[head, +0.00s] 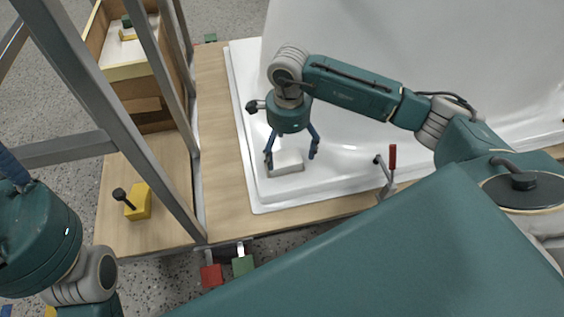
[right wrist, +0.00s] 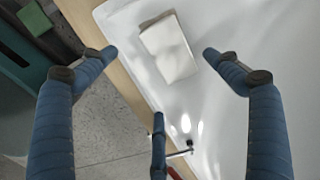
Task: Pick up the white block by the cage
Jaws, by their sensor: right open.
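The white block (head: 286,163) lies on the white tub shell's flat rim (head: 258,190), to the right of the metal cage frame (head: 160,140). My right gripper (head: 291,153) is over the block with its blue fingers pointing down and spread. In the right wrist view the block (right wrist: 170,47) lies beyond the open fingertips (right wrist: 160,62), and nothing is between the fingers. Whether a finger touches the block is unclear. My left gripper (head: 8,165) shows only as a blue piece at the left edge; most of it is cut off.
A wooden bin (head: 120,70) stands behind the frame at the upper left. A yellow block with a black knob (head: 138,201) sits on the wooden board. A red-handled clamp (head: 391,165) stands at the tub's front edge. Red (head: 211,275) and green (head: 243,265) clamp parts hang below the board.

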